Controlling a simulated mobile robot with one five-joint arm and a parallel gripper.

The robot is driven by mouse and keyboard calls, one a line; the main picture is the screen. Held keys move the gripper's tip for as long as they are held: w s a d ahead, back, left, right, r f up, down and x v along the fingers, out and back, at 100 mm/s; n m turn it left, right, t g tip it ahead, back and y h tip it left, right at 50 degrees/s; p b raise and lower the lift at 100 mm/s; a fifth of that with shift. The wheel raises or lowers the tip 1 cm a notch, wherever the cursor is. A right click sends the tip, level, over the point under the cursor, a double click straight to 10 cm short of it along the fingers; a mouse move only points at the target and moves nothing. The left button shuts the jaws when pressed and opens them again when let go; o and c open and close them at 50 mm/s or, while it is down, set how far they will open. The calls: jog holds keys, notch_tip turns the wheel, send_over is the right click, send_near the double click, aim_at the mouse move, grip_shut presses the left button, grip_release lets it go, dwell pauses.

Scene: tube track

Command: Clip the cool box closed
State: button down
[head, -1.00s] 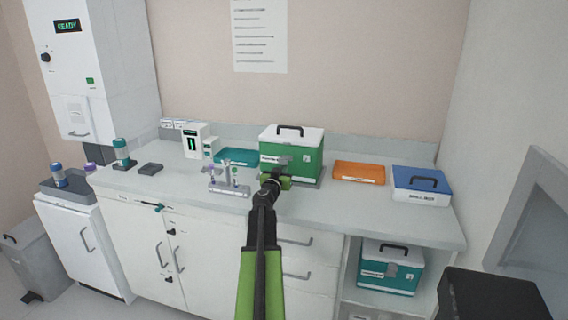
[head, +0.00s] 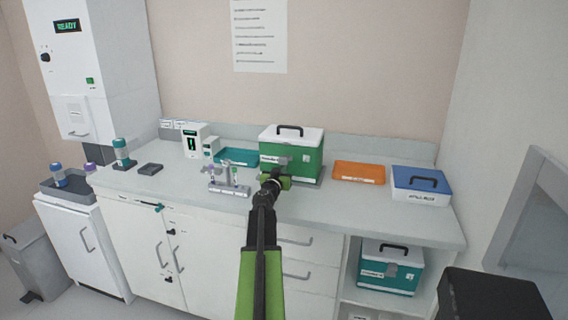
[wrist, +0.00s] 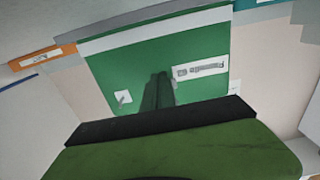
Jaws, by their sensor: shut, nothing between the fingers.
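The cool box (head: 306,163) is green with a white lid (head: 291,138) and a black handle, and stands on the counter. The lid lies on top of it. In the wrist view its green front (wrist: 115,70) fills the middle, with a white label and a small white mark. My gripper (head: 279,176) is in front of the box's front face. Its fingers also show in the wrist view (wrist: 158,88), together and with nothing between them. A small grey piece (head: 284,160), perhaps the clip, shows just above the gripper. I cannot tell whether it is fastened or touched.
An orange tray (head: 359,174) and a white box with a blue lid (head: 421,184) stand to the right. A tube rack (head: 229,183) and a teal tray (head: 238,156) are to the left. A teal cool box (head: 388,278) sits on the shelf under the counter.

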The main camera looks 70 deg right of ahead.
aim_at(283, 158)
jog(key=shift+a+r+p, duration=0.1)
jog(key=shift+r+p, duration=2.15)
jog(key=shift+f, duration=0.1)
jog(key=shift+a, duration=0.2)
jog(key=a, duration=0.8)
jog(key=shift+s+a, duration=0.25)
